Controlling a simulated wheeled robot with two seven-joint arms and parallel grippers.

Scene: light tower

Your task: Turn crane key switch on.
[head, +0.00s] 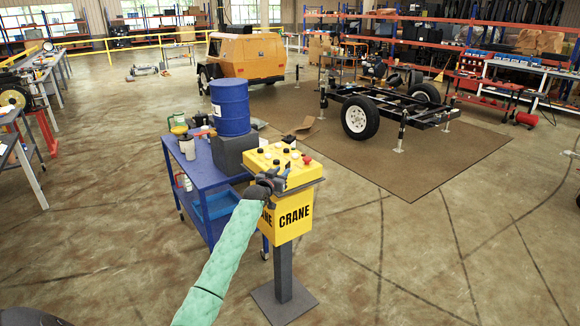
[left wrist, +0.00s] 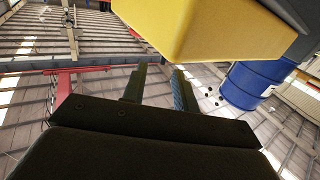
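The yellow crane control box (head: 275,222) stands on a grey post, with "CRANE" lettered on its front. Its top panel (head: 279,160) carries several dark knobs, light buttons and a red button (head: 307,160). I cannot make out which control is the key switch. My left gripper (head: 270,180), at the end of the green-sleeved arm, is at the panel's near left edge and hides part of it. In the left wrist view its two fingers (left wrist: 159,78) stand apart with nothing between them, beside the yellow box (left wrist: 200,25). My right gripper is out of view.
A blue cart (head: 205,178) with bottles and a blue barrel (head: 231,107) stands just behind and left of the box. A wheeled chassis (head: 390,108) sits on a brown mat (head: 440,160) beyond. The floor right of the post is clear.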

